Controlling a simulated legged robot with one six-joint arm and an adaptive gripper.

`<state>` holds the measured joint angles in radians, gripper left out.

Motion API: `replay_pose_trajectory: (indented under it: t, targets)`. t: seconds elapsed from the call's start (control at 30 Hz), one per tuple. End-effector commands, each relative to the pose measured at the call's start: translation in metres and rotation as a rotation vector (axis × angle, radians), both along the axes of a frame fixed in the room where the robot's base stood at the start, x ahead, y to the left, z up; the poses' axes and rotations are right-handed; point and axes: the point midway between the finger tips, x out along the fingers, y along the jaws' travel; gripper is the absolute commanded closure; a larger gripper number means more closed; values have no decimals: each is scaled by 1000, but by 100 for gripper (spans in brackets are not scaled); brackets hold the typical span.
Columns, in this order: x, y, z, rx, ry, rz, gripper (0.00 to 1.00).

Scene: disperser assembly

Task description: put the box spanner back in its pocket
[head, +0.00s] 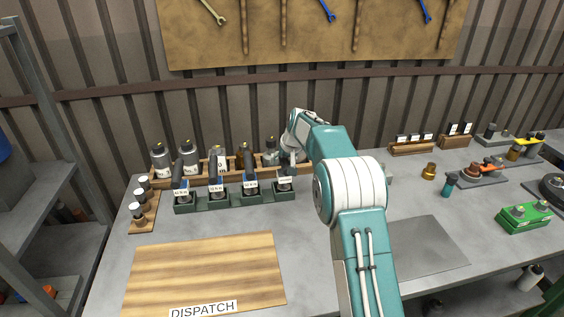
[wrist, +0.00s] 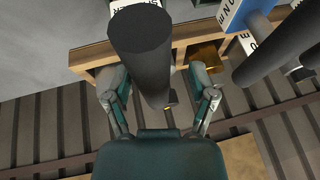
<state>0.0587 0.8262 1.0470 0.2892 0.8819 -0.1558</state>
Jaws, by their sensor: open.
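A green rack (head: 232,201) with labelled pockets stands on the bench and holds tools with dark handles. My gripper (head: 288,163) is over its right-hand pocket (head: 285,185), where the arm partly hides the tool. In the wrist view my gripper (wrist: 157,78) is open, with a finger on either side of a thick dark handle (wrist: 140,45), probably the box spanner's. The handle lies nearer the left finger. I cannot tell whether a finger touches it or how deep the spanner sits in the pocket.
A wooden rack (head: 205,172) with bottles stands close behind the green rack. A small wooden stand (head: 143,210) with several capped items is at the left. A striped board (head: 205,270) lies in front, and a grey plate (head: 425,247) lies right of my arm.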

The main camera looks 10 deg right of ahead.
Motion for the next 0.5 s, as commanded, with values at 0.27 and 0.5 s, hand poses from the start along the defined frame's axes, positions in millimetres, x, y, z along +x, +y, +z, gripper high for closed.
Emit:
replay_pose_trajectory:
  t: [0.27,0.5]
  targets:
    - [-14,-8,36,-1,-4,-3,27]
    - [-34,-17,81,-1,-1,-3,27]
